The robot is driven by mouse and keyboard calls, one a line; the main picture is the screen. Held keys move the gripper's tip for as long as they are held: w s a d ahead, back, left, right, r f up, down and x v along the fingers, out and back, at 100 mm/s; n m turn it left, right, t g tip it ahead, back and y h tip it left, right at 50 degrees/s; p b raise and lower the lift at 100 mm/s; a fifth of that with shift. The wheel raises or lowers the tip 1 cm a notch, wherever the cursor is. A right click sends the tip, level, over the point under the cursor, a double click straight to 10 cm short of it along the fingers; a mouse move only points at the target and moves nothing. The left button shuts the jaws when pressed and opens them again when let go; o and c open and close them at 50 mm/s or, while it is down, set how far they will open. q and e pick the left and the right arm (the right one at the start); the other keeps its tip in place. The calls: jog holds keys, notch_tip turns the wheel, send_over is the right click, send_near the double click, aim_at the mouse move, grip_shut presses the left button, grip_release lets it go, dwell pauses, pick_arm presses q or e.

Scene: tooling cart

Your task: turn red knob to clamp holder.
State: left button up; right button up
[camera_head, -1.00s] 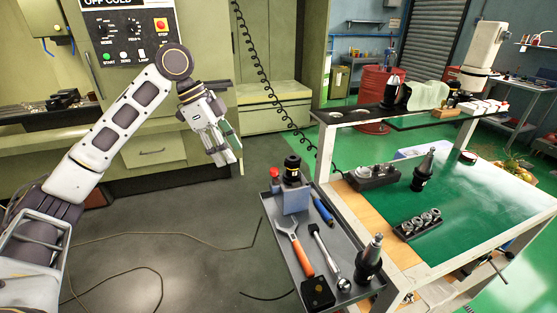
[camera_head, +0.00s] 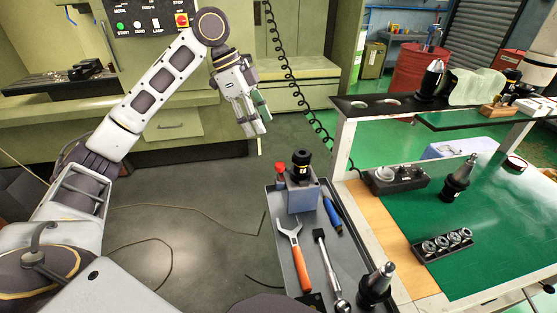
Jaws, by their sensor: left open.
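The red knob (camera_head: 281,170) sits at the left side of a grey-blue clamp block (camera_head: 302,199) on the cart's tray. A black tool holder (camera_head: 301,164) with a yellow mark stands upright in the top of that block. My left gripper (camera_head: 253,130) is open and empty, pointing down, above and to the left of the knob and apart from it. Part of the knob's lower side is hard to make out against the block. My right gripper is not in view.
The grey tray (camera_head: 281,259) also holds an orange-handled wrench (camera_head: 300,255), a ratchet (camera_head: 327,262), a blue-handled tool (camera_head: 332,214) and another tool holder (camera_head: 375,287). A green-topped bench (camera_head: 480,230) stands at the right. A coiled cable (camera_head: 300,94) hangs behind.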

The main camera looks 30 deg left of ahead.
aim_at(279, 164)
pick_arm(q)
jog(key=b+x, duration=0.1)
jog(key=x, duration=1.2)
jog(key=shift+d+f+b, duration=0.1)
jog(key=shift+f+b, duration=0.3)
jog(key=shift+w, duration=0.1)
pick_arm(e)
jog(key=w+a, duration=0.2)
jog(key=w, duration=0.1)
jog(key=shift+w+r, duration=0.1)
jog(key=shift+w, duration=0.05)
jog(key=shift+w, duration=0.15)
pick_arm(q)
jog(key=c, duration=0.9)
jog(key=shift+c, duration=0.6)
